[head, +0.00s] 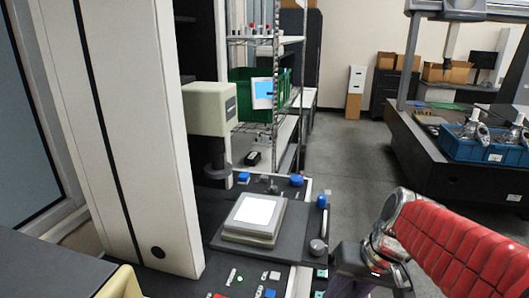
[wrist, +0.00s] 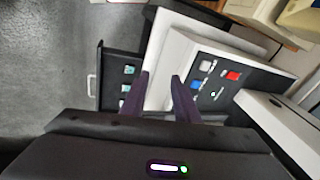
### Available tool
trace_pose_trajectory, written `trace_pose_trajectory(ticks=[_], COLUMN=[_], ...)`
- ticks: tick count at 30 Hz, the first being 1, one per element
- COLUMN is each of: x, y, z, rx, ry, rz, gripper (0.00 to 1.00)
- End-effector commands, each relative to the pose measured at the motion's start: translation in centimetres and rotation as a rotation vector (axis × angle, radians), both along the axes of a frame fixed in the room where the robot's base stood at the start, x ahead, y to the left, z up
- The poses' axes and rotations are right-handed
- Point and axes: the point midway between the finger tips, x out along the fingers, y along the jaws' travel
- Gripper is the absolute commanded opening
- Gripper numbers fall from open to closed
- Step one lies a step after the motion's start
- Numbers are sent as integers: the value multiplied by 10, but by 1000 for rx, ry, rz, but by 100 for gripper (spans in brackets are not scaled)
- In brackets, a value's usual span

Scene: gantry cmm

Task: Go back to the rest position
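In the wrist view my gripper (wrist: 158,95) shows two dark purple fingers set apart, with nothing between them. It hangs above a white and black machine surface. In the head view my red-sleeved arm reaches in from the lower right, and the dark gripper body (head: 365,275) is at its lower end, near the machine's front right corner. The fingertips are cut off or hidden in that view. No object shows in the gripper.
A measuring machine with a tall white column (head: 130,130) and a square plate (head: 255,215) stands close on the left. An open drawer (wrist: 120,80) shows in the wrist view. A blue crate (head: 485,148) sits on the dark table at right. The floor (head: 350,165) between is clear.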

Motion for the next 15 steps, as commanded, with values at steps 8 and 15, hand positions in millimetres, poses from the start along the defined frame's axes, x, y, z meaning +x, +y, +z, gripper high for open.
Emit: trace_pose_trajectory(ticks=[8, 15], x=[-32, -57], y=[5, 5], z=[16, 26], rx=[-120, -209], ry=[-105, -208], rz=[23, 35], gripper=[28, 28])
